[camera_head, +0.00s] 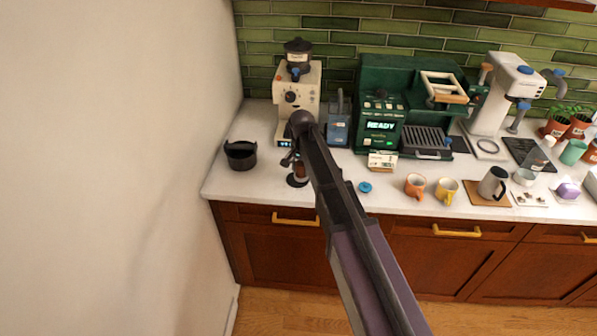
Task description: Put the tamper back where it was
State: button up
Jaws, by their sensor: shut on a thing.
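The tamper (300,171) shows as a small brown upright piece below the end of my arm, at the left part of the white counter. My gripper (291,160) is at its top and shut on it; the arm hides much of the grip. A dark round base or mat (297,181) lies directly under the tamper. I cannot tell whether the tamper touches it or hangs just above it.
A black round container (240,154) stands to the left, and a cream grinder (297,88) behind. A blue disc (365,187), an orange cup (414,185) and a yellow cup (446,190) are to the right. The green espresso machine (381,135) stands behind them.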

aim_at(297, 163)
jog(key=shift+w+a+f, duration=0.1)
jog(key=shift+w+a, duration=0.15)
jog(key=shift+w, duration=0.3)
jog(key=shift+w+a, duration=0.2)
jog(key=shift+w, duration=0.3)
jog(key=shift+w+a, duration=0.2)
jog(key=shift+w, duration=0.3)
jog(key=shift+w+a+f+b, duration=0.1)
jog(key=shift+w+f+b, duration=0.05)
jog(key=shift+f+b, duration=1.7)
jog(key=shift+f, duration=0.1)
jog(key=o, duration=1.2)
jog(key=shift+c, duration=0.2)
